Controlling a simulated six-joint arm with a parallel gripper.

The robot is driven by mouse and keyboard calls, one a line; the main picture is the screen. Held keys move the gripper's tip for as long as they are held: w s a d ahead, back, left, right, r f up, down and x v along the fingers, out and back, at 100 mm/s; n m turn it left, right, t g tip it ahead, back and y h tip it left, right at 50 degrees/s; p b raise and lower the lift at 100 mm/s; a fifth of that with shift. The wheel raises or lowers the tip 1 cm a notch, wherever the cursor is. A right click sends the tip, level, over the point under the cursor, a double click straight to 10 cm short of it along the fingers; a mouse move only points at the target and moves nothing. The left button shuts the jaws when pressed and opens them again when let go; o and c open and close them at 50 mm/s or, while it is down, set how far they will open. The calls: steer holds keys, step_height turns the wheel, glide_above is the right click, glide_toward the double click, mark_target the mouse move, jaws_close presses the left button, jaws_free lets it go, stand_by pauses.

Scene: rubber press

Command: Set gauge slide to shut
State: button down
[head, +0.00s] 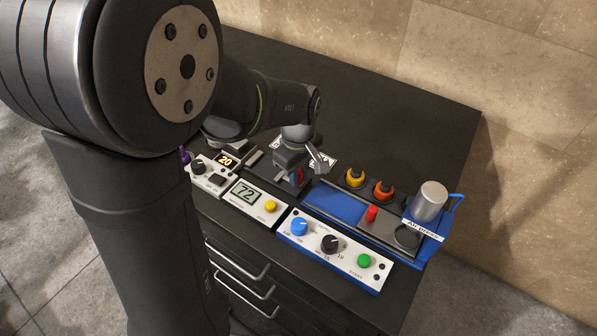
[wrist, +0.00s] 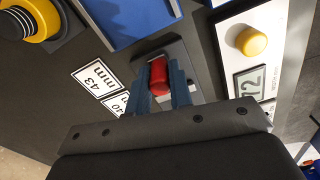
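The gauge slide shows as a red knob (wrist: 159,76) on a grey plate (wrist: 182,55) in the wrist view. My gripper (wrist: 163,92) has its two blue fingers on either side of the knob, with almost no gap, and looks shut on it. In the head view the red knob (head: 300,174) shows as a small patch beside the fingers of my gripper (head: 297,177), low over the black table. The fingers and wrist hide much of the slide and its plate there. A "43 mm" label (wrist: 97,82) and a partly hidden "40" label (wrist: 120,104) lie beside the plate.
A panel reading 72 with a yellow button (head: 270,207) stands in front. The table's back (head: 400,120) is clear.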

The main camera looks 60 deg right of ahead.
steer(key=shift+w, duration=4)
steer(key=c, duration=1.3)
jaws_free()
steer(key=shift+w, duration=0.15)
steer(key=shift+c, duration=0.2)
steer(key=shift+o, duration=0.2)
steer(key=shift+r, duration=0.1)
steer(key=shift+r, duration=0.3)
step_height(320, 180, up, 17)
steer(key=shift+f, duration=0.15)
